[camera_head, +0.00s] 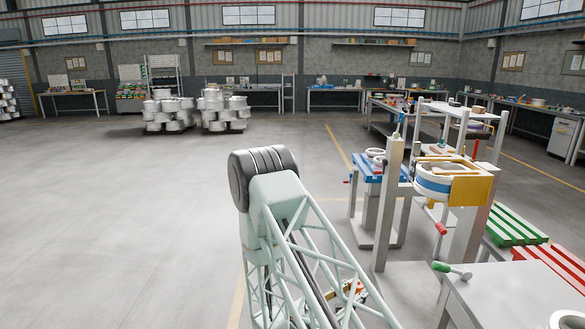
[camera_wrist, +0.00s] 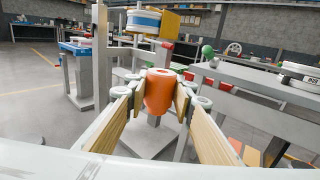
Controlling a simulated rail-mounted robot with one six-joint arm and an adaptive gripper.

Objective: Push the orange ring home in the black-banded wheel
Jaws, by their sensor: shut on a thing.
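My gripper (camera_wrist: 160,88) is shut on a rounded orange piece in the wrist view. A white wheel with a dark band (camera_wrist: 300,74) sits on the grey table at the right of the wrist view, apart from my gripper. In the head view, a white round thing (camera_head: 568,320) is cut off at the lower right table corner. There my gripper is largely hidden behind my pale green lattice arm.
A stand holds a blue-banded white wheel (camera_head: 433,183) with a yellow bracket (camera_head: 470,190); a red handle (camera_head: 441,229) hangs below. A green-handled tool (camera_head: 452,270) lies on the grey table (camera_head: 515,295). Green (camera_head: 515,225) and red slatted racks stand right. Floor at left is clear.

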